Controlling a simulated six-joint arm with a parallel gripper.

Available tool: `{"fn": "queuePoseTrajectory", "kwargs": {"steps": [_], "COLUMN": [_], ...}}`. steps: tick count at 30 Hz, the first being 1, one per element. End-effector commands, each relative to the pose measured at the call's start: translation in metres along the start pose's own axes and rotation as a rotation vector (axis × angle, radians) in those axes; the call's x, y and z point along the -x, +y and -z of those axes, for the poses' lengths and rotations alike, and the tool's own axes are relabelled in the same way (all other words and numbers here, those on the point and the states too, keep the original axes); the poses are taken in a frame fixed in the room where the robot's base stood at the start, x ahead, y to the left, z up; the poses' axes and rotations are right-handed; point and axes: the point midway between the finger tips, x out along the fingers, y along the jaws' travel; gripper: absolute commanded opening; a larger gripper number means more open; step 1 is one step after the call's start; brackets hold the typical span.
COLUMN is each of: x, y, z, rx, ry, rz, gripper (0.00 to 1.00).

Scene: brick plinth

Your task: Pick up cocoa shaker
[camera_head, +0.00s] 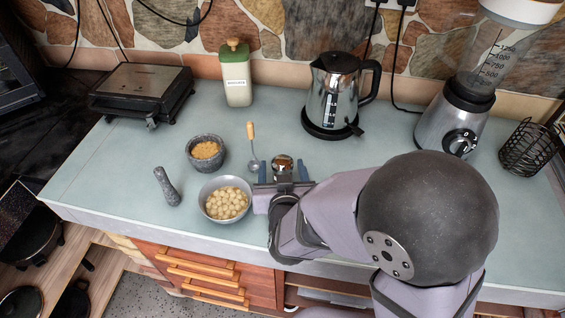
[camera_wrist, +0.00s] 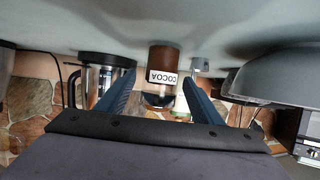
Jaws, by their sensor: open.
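The cocoa shaker (camera_head: 283,163) stands on the pale counter with its shiny rounded top showing; my gripper partly hides its lower part. In the wrist view, which is upside down, the shaker (camera_wrist: 164,58) is brown with a white COCOA label and a metal cap. My gripper (camera_head: 283,174) is open and low over the counter at the shaker. Its two blue fingers lie left and right of the shaker. In the wrist view the gripper (camera_wrist: 161,84) shows the shaker between and beyond the fingers; I cannot tell whether either finger touches it.
A bowl of pale round pieces (camera_head: 226,203) stands close left of my gripper. A ladle (camera_head: 254,165) and a mortar (camera_head: 206,152) are further left, with a pestle (camera_head: 167,187). A kettle (camera_head: 333,95) stands behind right, a blender (camera_head: 455,115) far right.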

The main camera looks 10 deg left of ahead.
Motion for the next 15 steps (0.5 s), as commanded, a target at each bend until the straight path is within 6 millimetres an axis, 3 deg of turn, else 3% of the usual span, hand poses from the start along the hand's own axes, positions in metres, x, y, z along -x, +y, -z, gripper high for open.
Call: {"fn": "queuePoseTrajectory", "kwargs": {"steps": [9,15], "x": [-0.033,-0.038], "y": [0.001,0.001], "z": [0.001,0.002], "rx": [-0.003,-0.002], "ry": [-0.001,0.0], "rz": [0.001,0.004], "gripper": [0.6,0.6]}}
